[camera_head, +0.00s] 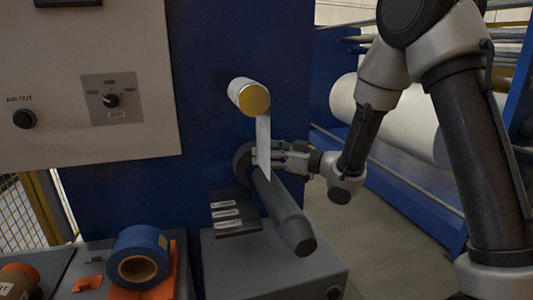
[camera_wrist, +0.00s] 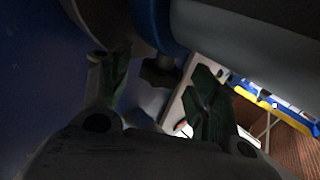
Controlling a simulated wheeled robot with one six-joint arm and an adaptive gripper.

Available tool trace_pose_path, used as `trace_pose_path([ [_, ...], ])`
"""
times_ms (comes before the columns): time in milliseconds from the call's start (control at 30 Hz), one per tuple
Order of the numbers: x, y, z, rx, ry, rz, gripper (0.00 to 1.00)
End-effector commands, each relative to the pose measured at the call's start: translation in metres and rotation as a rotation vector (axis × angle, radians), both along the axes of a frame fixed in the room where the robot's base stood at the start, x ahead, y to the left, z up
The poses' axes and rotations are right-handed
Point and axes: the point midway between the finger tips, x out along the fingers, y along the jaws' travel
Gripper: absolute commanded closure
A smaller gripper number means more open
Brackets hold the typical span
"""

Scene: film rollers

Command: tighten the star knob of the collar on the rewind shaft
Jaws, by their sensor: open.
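The rewind shaft (camera_head: 280,205) is a grey cylinder that points out of the blue machine face toward the lower right. In the wrist view a grey cylinder (camera_wrist: 255,55) runs across the upper right, with a blue ring (camera_wrist: 152,22) beside it. A small dark knob (camera_wrist: 160,72) sticks out below the ring, between and beyond my fingertips. My gripper (camera_head: 268,153) is at the inner end of the shaft, partly behind the white film strip. Its two green-padded fingers (camera_wrist: 157,75) are open, one on each side of the knob, with visible gaps. The knob's star shape is too dark to confirm.
A white film strip (camera_head: 263,140) hangs from a yellow-ended roller (camera_head: 253,97) to the shaft. A grey cabinet (camera_head: 270,265) stands below the shaft. A blue tape roll (camera_head: 138,257) lies at lower left. A large white roll (camera_head: 390,118) is behind my arm.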

Motion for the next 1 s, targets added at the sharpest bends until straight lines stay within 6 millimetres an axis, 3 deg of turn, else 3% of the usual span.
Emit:
trace_pose_path([
  [200, 0.0003, 0.0003, -0.0001, 0.000, 0.000, -0.001, 0.38],
  [467, 0.0003, 0.0001, -0.0001, 0.000, -0.001, -0.001, 0.84],
  [767, -0.0008, 0.0011, 0.0001, -0.001, -0.001, -0.030, 0.84],
  [1000, -0.0041, 0.0041, 0.0004, 0.000, 0.000, -0.153, 0.84],
])
